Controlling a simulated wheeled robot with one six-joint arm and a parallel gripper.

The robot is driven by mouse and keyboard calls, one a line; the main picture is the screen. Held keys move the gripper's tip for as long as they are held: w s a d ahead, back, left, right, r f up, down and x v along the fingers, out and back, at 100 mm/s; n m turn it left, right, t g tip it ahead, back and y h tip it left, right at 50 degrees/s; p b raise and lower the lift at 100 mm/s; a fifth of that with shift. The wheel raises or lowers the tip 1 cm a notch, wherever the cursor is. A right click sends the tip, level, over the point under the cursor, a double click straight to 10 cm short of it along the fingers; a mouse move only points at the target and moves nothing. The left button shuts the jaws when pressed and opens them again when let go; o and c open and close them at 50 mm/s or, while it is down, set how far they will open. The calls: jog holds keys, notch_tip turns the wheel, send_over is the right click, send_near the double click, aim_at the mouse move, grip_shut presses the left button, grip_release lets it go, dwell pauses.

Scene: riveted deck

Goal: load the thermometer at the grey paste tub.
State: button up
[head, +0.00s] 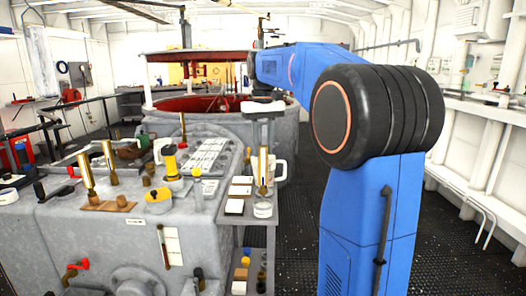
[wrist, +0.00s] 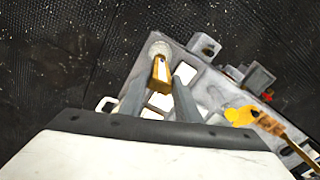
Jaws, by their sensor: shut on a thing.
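My gripper (head: 263,142) points down over the narrow side shelf and is shut on a brass-cased thermometer (head: 263,165), which hangs upright. In the wrist view the brass thermometer (wrist: 161,70) lies between my two grey fingers (wrist: 160,92). A small pale grey tub (head: 262,210) stands on the shelf right below the thermometer. It also seems to show in the wrist view as a round pale rim (wrist: 160,48) at the thermometer's far end. I cannot tell whether the thermometer's lower end is inside the tub or just above it.
A white mug (head: 279,172) stands close behind the thermometer. White cards (head: 235,207) lie left of the tub. Dark floor lies right.

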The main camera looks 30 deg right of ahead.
jog(key=shift+r, duration=2.75)
jog(key=shift+f, duration=0.1)
